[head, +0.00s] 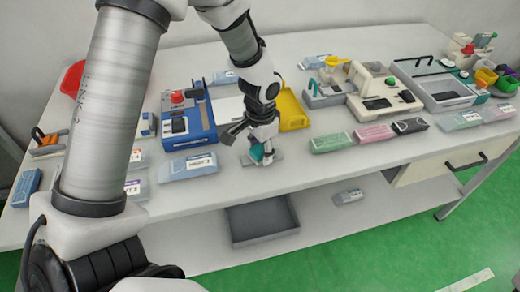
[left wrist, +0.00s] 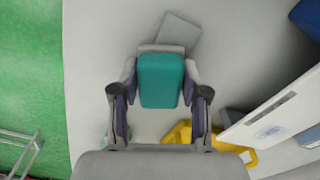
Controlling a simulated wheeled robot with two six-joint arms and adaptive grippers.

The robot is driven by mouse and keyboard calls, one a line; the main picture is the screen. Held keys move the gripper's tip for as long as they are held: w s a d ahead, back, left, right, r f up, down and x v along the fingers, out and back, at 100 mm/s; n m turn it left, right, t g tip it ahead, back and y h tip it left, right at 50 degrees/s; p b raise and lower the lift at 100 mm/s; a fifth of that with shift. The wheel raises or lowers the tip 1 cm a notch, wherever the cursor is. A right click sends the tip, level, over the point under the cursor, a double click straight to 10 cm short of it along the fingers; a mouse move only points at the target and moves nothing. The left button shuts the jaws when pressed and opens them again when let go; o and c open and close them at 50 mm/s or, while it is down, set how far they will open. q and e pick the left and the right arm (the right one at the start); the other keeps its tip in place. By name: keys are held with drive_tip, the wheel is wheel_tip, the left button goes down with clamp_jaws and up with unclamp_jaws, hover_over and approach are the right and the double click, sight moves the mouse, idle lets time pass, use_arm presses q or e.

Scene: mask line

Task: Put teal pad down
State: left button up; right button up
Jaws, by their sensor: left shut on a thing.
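The teal pad (left wrist: 160,80) is a rounded block between the two fingers of my left gripper (left wrist: 160,92), in the left wrist view. In the head view the pad (head: 257,153) shows just under the fingers of the left gripper (head: 262,153), near the table's front edge. My left gripper is shut on the pad. A thin grey plate (left wrist: 181,29) lies on the table just beyond the fingertips in the left wrist view. I cannot tell whether the pad touches the table or the plate. My right gripper is not in view.
A blue machine (head: 188,118) stands to the left and a yellow tray (head: 292,110) behind the gripper. Labelled boxes, such as a pale blue one (head: 188,167) and a green one (head: 331,143), line the front of the table. A grey bin (head: 262,222) sits on the lower shelf.

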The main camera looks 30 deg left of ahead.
sight(261, 148)
use_arm(q)
drive_tip(key=o, duration=1.2)
drive_tip(key=shift+s+d+f, duration=0.1)
drive_tip(key=shift+s+f, duration=0.15)
drive_tip(key=shift+f, duration=0.25)
drive_tip(key=shift+w+f, duration=0.15)
drive_tip(key=shift+w, duration=0.2)
drive_tip(key=shift+s, duration=0.1)
drive_tip(key=shift+r, duration=0.2)
drive_tip(key=shift+r, duration=0.1)
wheel_tip(261, 148, up, 13)
drive_tip(key=p, duration=0.1)
